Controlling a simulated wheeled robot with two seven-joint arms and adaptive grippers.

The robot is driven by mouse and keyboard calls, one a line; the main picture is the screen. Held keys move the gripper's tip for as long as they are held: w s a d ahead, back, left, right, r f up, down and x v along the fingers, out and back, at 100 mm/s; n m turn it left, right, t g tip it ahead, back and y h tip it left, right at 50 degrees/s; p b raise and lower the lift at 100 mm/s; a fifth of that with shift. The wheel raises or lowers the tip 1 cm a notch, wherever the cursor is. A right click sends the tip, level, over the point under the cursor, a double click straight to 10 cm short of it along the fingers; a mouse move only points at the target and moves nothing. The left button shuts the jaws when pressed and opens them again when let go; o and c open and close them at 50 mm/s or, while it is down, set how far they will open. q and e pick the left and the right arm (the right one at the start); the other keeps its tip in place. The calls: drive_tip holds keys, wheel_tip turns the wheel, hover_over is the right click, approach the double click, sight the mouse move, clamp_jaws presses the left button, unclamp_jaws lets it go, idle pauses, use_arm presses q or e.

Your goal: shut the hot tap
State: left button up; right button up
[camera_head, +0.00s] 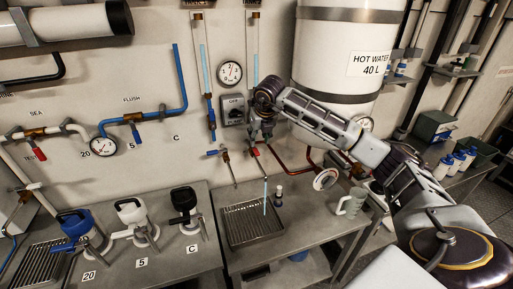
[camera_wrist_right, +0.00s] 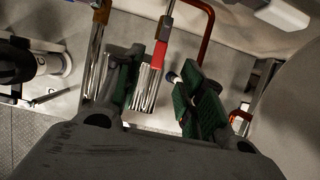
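The hot tap's red lever (camera_head: 255,151) sits on the wall at the end of the copper pipe, below and left of the hot water tank (camera_head: 335,45). A pale blue stream (camera_head: 265,197) falls below the spout toward the drain tray (camera_head: 240,237). My right gripper (camera_head: 263,128) is just above the lever, and its fingertips are hard to make out there. In the right wrist view the green-padded fingers of my right gripper (camera_wrist_right: 157,88) are apart, with the red lever (camera_wrist_right: 160,55) between them; contact is unclear. My left gripper is not in view.
A blue-handled tap (camera_head: 216,152) is close on the left. A grey switch box (camera_head: 233,110) and gauge (camera_head: 230,74) are above. Several jugs stand on the left counter.

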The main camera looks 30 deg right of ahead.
sight(256, 150)
drive_tip(key=shift+p+x, duration=0.6)
drive_tip(key=shift+x, duration=3.35)
clamp_jaws()
